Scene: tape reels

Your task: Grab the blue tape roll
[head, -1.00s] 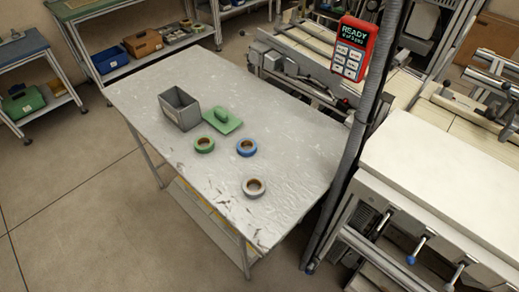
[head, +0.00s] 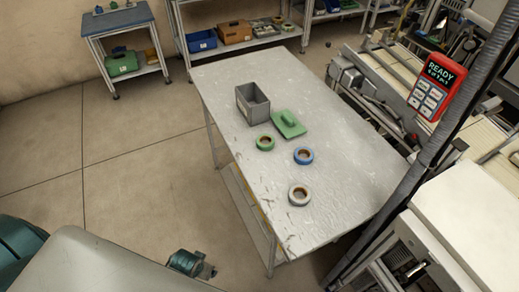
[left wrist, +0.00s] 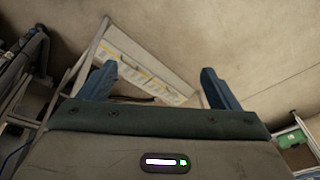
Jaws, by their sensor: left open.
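The blue tape roll (head: 303,156) lies flat on the grey table (head: 345,185), right of the green tape roll (head: 265,143) and behind the white tape roll (head: 299,195). My left gripper (left wrist: 158,70) shows in the left wrist view with its two blue fingers wide apart and nothing between them. That view shows the floor and a table's underside, and no tape roll. Parts of my own body fill the lower left of the head view, well away from the rolls. My right gripper is not in view.
A grey open bin (head: 252,104) and a green block with a handle (head: 289,124) stand behind the rolls. A dark post with a red control box (head: 437,87) rises right of the table. Open floor (head: 135,175) lies to the left.

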